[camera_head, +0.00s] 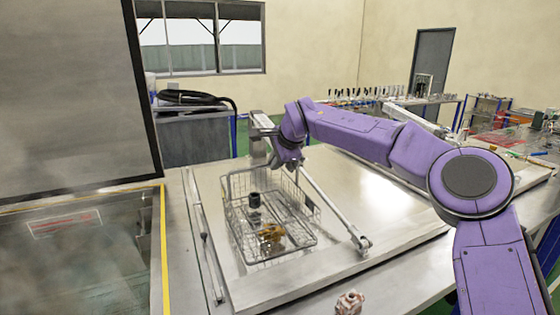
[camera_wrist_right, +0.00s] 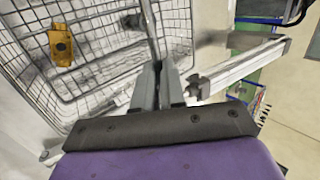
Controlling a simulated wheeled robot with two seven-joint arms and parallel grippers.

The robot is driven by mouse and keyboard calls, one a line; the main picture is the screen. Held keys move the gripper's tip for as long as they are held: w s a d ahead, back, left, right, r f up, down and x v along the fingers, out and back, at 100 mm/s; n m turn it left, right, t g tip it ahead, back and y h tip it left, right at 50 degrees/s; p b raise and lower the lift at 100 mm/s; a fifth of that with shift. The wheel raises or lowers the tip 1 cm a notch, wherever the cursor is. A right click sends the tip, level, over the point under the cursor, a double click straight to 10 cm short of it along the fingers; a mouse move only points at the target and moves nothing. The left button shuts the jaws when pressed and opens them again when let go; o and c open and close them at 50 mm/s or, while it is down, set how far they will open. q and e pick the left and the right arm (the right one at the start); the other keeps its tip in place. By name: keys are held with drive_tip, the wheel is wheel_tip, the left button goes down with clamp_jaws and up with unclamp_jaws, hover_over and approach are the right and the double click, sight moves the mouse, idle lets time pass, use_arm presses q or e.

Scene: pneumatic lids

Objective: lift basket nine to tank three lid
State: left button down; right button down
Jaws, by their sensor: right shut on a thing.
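The wire basket (camera_head: 240,186) is at the middle of the head view, over a pale flat lid (camera_head: 385,195). It holds a brass-coloured part (camera_head: 271,233) and a dark grey cylinder (camera_head: 254,201). My right gripper (camera_head: 289,166) is at the basket's far right rim. In the right wrist view its fingers (camera_wrist_right: 160,88) are shut on a thin metal bar of the basket (camera_wrist_right: 100,20), with the brass part (camera_wrist_right: 61,44) inside. The exact grip point is partly hidden. I cannot tell whether the basket touches the lid. No number is readable. My left gripper is out of view.
A metal strut (camera_head: 335,208) runs beside the basket to a bracket on the lid. An open tank (camera_head: 85,260) with a raised dark lid (camera_head: 75,95) lies at left. A small reddish part (camera_head: 349,302) sits at the front edge.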

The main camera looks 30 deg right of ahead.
drive_tip(key=shift+r, duration=0.2)
drive_tip(key=c, duration=1.1)
unclamp_jaws()
drive_tip(key=shift+s, duration=0.2)
drive_tip(key=s+r+p, duration=0.2)
drive_tip(key=r+p, duration=0.1)
drive_tip(key=r, duration=0.3)
drive_tip(key=s+r+p, duration=0.2)
drive_tip(key=r+p, duration=0.2)
drive_tip(key=r, duration=0.3)
drive_tip(key=s+r+p, duration=0.2)
drive_tip(key=r+p, duration=0.2)
drive_tip(key=r, duration=0.3)
drive_tip(key=shift+s+d+r, duration=0.15)
drive_tip(key=shift+s+r, duration=0.05)
drive_tip(key=shift+s, duration=0.1)
drive_tip(key=shift+d+f, duration=0.1)
